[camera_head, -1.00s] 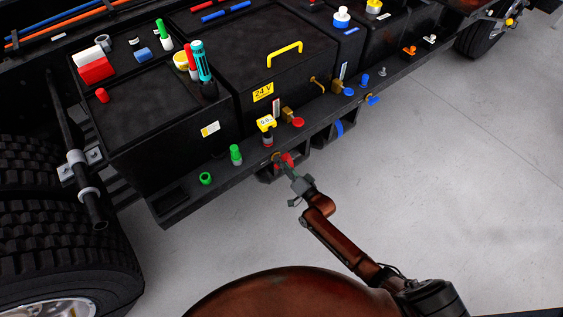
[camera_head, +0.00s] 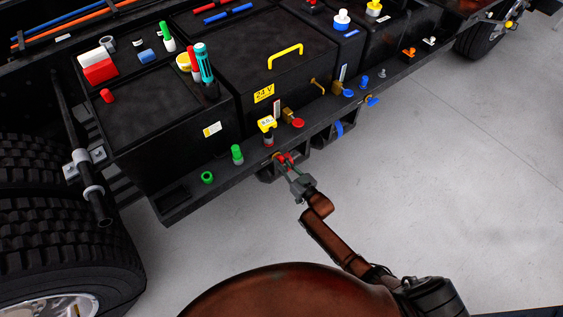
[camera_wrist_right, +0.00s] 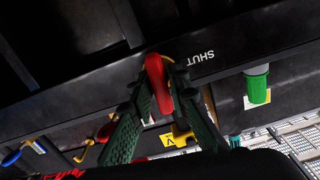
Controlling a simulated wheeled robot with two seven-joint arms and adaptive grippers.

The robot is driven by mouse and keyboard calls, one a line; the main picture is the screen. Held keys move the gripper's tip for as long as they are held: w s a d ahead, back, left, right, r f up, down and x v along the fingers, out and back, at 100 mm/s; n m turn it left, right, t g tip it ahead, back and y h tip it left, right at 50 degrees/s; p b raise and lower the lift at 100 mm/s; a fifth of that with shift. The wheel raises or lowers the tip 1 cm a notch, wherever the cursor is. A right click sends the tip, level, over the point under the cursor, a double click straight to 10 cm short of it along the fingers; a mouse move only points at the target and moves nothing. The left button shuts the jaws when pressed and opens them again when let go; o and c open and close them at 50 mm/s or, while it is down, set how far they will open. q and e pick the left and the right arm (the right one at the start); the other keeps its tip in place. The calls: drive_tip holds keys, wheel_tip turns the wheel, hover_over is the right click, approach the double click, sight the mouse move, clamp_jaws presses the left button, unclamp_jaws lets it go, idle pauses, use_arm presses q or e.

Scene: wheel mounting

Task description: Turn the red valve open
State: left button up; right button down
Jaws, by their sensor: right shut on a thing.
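The red valve (camera_head: 282,158) is on the front face of the truck's black ledge, below the yellow-topped fitting. In the right wrist view its red handle (camera_wrist_right: 157,84) stands between my green fingers, close to a white "SHUT" label (camera_wrist_right: 201,57). My right gripper (camera_head: 288,165) is shut on this handle, with a finger on either side; it also shows in the wrist view (camera_wrist_right: 162,95). The fingers hide part of the handle, and its exact turn angle is hard to tell. My left gripper is not in view.
Along the ledge stand a green fitting (camera_head: 237,154), a yellow-topped fitting (camera_head: 267,125) and a red round knob (camera_head: 298,123). A blue lever (camera_head: 339,128) hangs to the right. A large tyre (camera_head: 70,250) is at left. The grey floor (camera_head: 450,180) at right is clear.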

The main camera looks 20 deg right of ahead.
drive_tip(key=shift+f+n, duration=0.15)
drive_tip(key=shift+n, duration=0.45)
drive_tip(key=c, duration=2)
unclamp_jaws()
drive_tip(key=shift+o, duration=0.2)
drive_tip(key=shift+s+d, duration=0.1)
drive_tip(key=shift+s, duration=0.1)
drive_tip(key=v, duration=1.1)
drive_tip(key=shift+s, duration=0.35)
drive_tip(key=shift+d, duration=0.1)
